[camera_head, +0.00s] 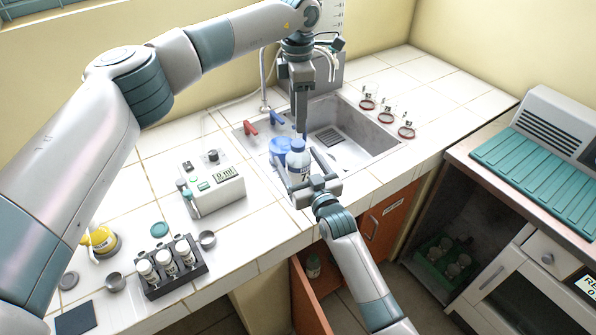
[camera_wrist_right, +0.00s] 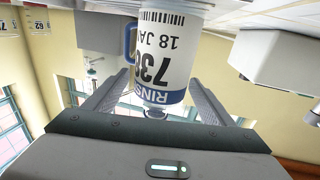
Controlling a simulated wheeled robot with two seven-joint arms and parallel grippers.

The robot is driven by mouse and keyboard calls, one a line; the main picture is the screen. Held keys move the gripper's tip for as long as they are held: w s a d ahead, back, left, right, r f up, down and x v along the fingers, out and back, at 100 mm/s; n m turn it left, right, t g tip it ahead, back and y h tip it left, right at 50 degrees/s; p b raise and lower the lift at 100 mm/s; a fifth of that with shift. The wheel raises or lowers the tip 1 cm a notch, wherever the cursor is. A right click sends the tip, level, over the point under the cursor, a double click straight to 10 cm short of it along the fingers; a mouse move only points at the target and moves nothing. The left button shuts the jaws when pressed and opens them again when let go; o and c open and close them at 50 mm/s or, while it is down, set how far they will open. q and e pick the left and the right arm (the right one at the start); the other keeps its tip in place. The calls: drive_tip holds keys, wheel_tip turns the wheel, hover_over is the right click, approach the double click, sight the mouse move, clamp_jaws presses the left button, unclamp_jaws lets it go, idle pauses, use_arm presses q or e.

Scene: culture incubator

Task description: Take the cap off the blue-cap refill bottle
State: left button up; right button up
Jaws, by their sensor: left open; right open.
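The refill bottle (camera_head: 298,168) is white with a blue cap (camera_head: 297,145) and stands upright at the sink's front left edge. The cap is on it. In the right wrist view the bottle (camera_wrist_right: 168,58) appears upside down, with a printed label, between my right fingers; its cap is not clearly seen there. My right gripper (camera_head: 317,184) is open at the bottle's near side, a finger on either side; contact cannot be told. My left gripper (camera_head: 302,128) is open, pointing down just above the cap; its fingertips are partly hard to make out.
The sink (camera_head: 365,140) opens behind and to the right. A tube rack (camera_head: 172,272) and a meter box (camera_head: 212,188) are on the counter at left. Several small glass vessels (camera_head: 386,115) stand beyond the sink.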

sight(298, 143)
drive_tip(key=shift+x, duration=1.75)
clamp_jaws()
use_arm(q)
drive_tip(key=m, duration=0.4)
drive_tip(key=shift+m, duration=0.3)
drive_tip(key=m, duration=0.5)
drive_tip(key=shift+m, duration=0.4)
drive_tip(key=m, duration=1.2)
drive_tip(key=shift+f, duration=0.1)
drive_tip(key=shift+f, duration=3.9)
